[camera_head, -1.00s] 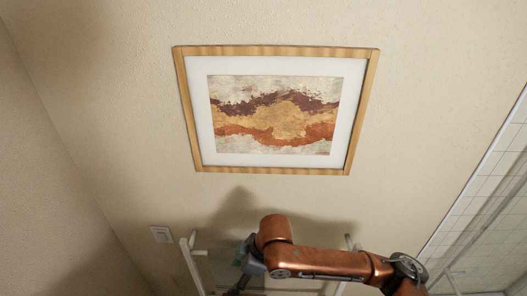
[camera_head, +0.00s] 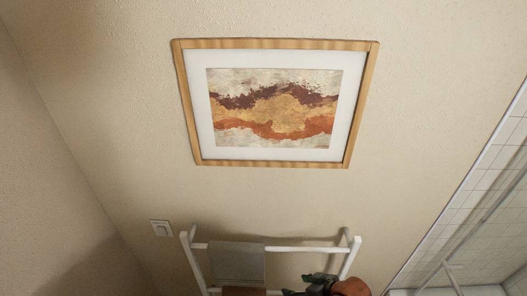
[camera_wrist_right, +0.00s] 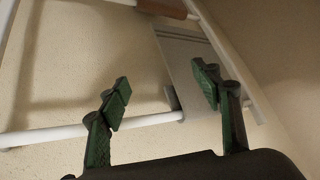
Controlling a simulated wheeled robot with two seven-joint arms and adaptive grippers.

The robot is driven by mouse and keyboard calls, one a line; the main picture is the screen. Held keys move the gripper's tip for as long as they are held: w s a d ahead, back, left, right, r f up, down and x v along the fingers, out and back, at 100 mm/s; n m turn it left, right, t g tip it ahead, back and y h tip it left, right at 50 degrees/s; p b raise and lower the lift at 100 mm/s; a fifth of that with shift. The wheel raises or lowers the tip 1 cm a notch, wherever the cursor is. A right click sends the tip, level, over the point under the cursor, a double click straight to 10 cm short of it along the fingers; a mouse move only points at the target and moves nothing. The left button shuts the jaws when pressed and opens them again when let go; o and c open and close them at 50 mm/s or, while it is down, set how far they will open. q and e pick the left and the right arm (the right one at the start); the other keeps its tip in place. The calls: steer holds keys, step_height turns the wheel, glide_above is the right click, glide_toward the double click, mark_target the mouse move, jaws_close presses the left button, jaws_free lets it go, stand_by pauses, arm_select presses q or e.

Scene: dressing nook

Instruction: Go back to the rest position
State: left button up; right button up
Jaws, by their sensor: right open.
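My right gripper (camera_head: 318,278) shows at the bottom of the head view, just in front of the white rack (camera_head: 290,248), with part of my copper arm beside it. In the right wrist view the right gripper (camera_wrist_right: 162,92) has its two green-padded fingers wide apart, with nothing between them. A grey towel (camera_head: 238,263) hangs flat over the rack's upper bar. It also shows behind the fingers in the right wrist view (camera_wrist_right: 180,55), apart from my grip as far as I can tell. My left gripper is out of view.
A brown item (camera_head: 243,292) sits at a lower bar of the rack, mostly cut off in the head view. A framed picture (camera_head: 275,158) hangs on the wall above. A switch plate (camera_head: 160,229) is left of the rack. A tiled, glazed area (camera_head: 480,215) lies to the right.

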steer(key=s+d+f+m+g+h, duration=0.1)
steer(key=s+d+f+m+h, duration=0.3)
steer(key=s+d, duration=0.65)
steer(key=s+d+f+m+g+h, duration=0.1)
steer(key=s+d+f+m+h, duration=0.15)
steer(key=s+d+f, duration=0.8)
step_height(320, 180, down, 39)
steer(key=d+g+b, duration=0.1)
steer(key=b, duration=1.2)
arm_select(q)
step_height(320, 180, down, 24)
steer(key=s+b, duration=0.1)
steer(key=b, duration=0.9)
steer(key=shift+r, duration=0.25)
arm_select(e)
steer(key=s+f, duration=0.9)
steer(key=f, duration=0.4)
steer(key=s+f+n+g, duration=0.1)
steer(key=s+f, duration=0.9)
steer(key=f, duration=0.3)
steer(key=shift+f+g+y, duration=0.3)
steer(key=shift+f+y, duration=0.05)
steer(key=shift+f, duration=0.05)
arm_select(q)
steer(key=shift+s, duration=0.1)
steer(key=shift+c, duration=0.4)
arm_select(e)
steer(key=shift+d, duration=0.1)
steer(key=shift+c, duration=0.4)
